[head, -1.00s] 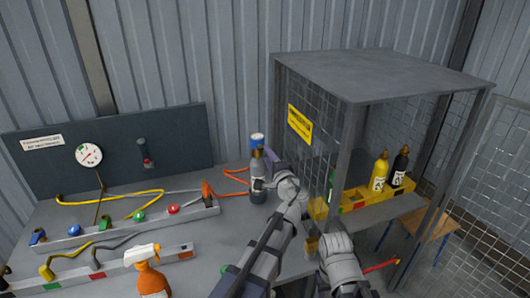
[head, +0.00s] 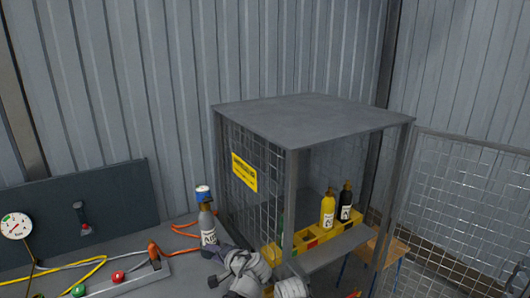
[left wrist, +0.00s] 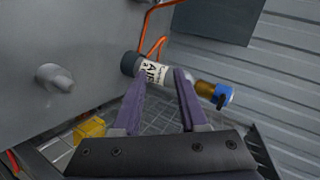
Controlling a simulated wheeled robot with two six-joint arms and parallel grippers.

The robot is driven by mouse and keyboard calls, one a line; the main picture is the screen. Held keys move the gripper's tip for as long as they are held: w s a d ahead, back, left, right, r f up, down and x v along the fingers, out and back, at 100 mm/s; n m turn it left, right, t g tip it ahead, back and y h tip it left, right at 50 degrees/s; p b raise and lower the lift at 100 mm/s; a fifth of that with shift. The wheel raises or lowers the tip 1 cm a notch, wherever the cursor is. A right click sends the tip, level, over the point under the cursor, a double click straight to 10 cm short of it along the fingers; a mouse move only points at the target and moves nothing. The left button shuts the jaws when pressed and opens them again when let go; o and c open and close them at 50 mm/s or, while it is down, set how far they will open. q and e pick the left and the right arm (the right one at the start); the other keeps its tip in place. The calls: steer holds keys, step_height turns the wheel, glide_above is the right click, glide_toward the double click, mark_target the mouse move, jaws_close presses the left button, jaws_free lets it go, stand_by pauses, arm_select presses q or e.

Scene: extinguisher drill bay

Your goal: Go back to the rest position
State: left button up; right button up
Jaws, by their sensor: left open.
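A grey cylinder with a white label and a blue cap (head: 208,222) stands upright on the bench, left of the mesh cage. In the left wrist view the cylinder (left wrist: 160,73) lies across the picture just beyond my fingertips, its label reading AIR. My left gripper (head: 217,262) is low in the head view, just in front of the cylinder's base. Its purple fingers (left wrist: 160,82) are apart, with nothing clamped between them. I cannot tell whether a finger touches the cylinder. My right gripper is not seen.
The cage (head: 310,122) stands to the right, its mesh door (head: 462,210) swung open. Inside, a yellow cylinder (head: 328,212) and a black cylinder (head: 345,205) stand in a yellow rack. A dark panel (head: 120,190), a gauge (head: 16,226) and hoses occupy the left.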

arm_select(q)
steer(key=s+d+f+n+g+h, duration=0.1)
steer(key=s+d+f+g+h, duration=0.1)
steer(key=s, duration=0.5)
steer(key=s+d+f+g+h, duration=0.3)
steer(key=s+d+f+g, duration=0.1)
steer(key=s+d+f, duration=0.1)
steer(key=s+d+f+n+g+h+p, duration=0.1)
steer(key=s+d+f+g+h, duration=0.1)
steer(key=s, duration=0.7)
steer(key=d+f+g, duration=0.1)
steer(key=d+f, duration=0.1)
steer(key=d, duration=0.1)
steer(key=shift+d+n+h, duration=0.2)
steer(key=shift+n+h, duration=0.1)
steer(key=shift+h, duration=0.1)
steer(key=shift+a, duration=0.1)
